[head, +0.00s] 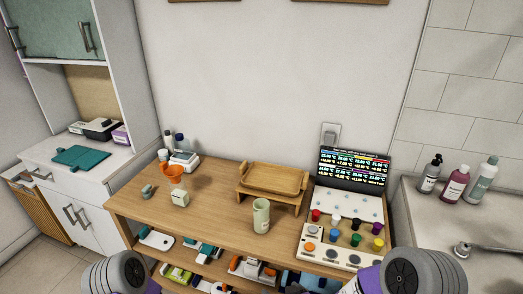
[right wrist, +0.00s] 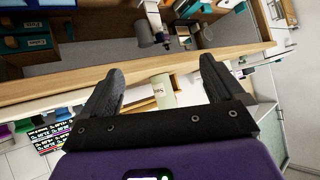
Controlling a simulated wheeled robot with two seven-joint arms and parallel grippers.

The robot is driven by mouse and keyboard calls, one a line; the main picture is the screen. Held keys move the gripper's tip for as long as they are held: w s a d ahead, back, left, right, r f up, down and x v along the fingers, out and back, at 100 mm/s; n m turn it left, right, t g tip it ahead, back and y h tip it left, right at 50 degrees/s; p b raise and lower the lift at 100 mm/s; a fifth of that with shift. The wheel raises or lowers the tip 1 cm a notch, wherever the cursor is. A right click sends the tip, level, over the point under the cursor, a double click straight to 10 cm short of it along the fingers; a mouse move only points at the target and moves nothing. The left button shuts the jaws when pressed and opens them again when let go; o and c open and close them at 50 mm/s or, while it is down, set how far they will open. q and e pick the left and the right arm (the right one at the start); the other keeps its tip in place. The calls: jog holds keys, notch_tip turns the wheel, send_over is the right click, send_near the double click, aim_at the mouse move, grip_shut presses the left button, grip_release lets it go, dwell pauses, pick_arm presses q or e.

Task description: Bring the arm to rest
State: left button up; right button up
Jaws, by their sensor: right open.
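My right gripper (right wrist: 161,66) shows in the right wrist view with its two dark fingers spread wide and nothing held between them. A pale green cup (right wrist: 163,91) appears beyond the gap between the fingers. In the head view the same cup (head: 261,216) stands upright on the wooden table, left of the control panel. Parts of my right arm (head: 425,272) show at the lower right of the head view, and parts of my left arm (head: 117,274) at the lower left. My left gripper itself does not show.
The wooden table (head: 215,228) carries a wooden stand (head: 272,181), an orange funnel-like item (head: 173,172) and a panel with coloured knobs (head: 340,243) before a lit display (head: 353,170). Bottles (head: 453,186) stand by the sink at right. Shelves below hold several items.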

jog(key=s+d+f+m+g, duration=0.1)
jog(key=s+f+g, duration=0.3)
jog(key=s+f, duration=0.4)
jog(key=s+d+f+m+g, duration=0.2)
jog(key=s+f+m+g, duration=0.2)
jog(key=s+f, duration=0.5)
jog(key=shift+s+d+m+g, duration=0.25)
jog(key=shift+s+m+g, duration=0.05)
jog(key=shift+s+g, duration=0.35)
